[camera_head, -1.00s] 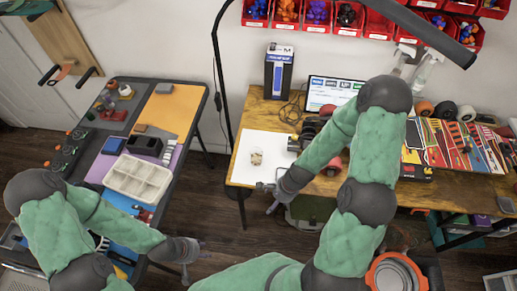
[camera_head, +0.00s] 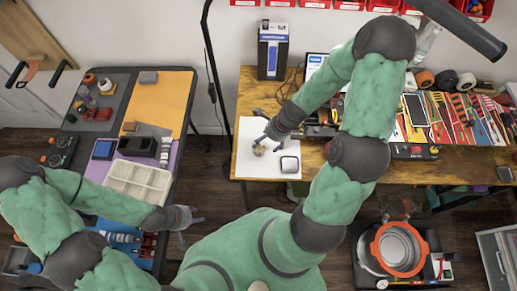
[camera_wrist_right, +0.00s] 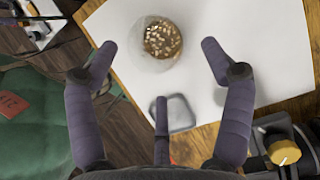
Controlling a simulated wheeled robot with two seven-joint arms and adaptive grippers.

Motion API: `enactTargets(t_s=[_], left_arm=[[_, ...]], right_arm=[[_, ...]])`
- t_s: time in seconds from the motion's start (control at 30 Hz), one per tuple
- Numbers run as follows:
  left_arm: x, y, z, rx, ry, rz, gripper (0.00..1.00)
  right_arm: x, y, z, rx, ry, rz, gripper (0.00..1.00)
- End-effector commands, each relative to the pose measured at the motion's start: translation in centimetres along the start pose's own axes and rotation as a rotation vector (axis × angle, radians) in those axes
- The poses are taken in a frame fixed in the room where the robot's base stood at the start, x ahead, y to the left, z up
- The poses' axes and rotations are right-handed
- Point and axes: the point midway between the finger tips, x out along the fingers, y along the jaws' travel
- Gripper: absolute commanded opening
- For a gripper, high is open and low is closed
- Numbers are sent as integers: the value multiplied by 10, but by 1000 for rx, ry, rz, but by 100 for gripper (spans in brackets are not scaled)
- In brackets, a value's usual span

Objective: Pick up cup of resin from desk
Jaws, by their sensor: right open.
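The cup of resin (camera_head: 260,150) stands on a white sheet (camera_head: 250,168) on the wooden desk. In the right wrist view the cup (camera_wrist_right: 162,42) is a clear round cup with brown contents and pale flecks, seen from above. My right gripper (camera_head: 266,138) is over the sheet beside the cup, and partly covers it in the head view. In the right wrist view its fingers (camera_wrist_right: 157,55) are spread wide, with the cup ahead between the tips and nothing gripped. My left gripper (camera_head: 188,216) is away at the left table; its fingers are too small to judge.
A small grey square item (camera_head: 289,164) lies on the sheet to the right of the cup. Tools and a phone (camera_head: 415,110) crowd the desk's right. The left table holds a compartment tray (camera_head: 138,183).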

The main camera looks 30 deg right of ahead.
Motion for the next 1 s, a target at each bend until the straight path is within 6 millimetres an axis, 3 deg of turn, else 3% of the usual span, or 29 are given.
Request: enactTargets(t_s=[0.23,0.6,0.87,0.9,1.0], left_arm=[[6,-2,-1,0,1,0,40],[35,-12,-2,0,1,0,40],[34,-12,-2,0,1,0,40],[34,-12,-2,0,1,0,40],[34,-12,-2,0,1,0,40]], right_arm=[[11,-1,2,-2,0,0,81],[54,-2,6,-2,0,0,81],[54,-3,8,-2,0,-2,81],[54,-3,8,-2,0,-2,78],[54,-3,8,-2,0,-1,50]])
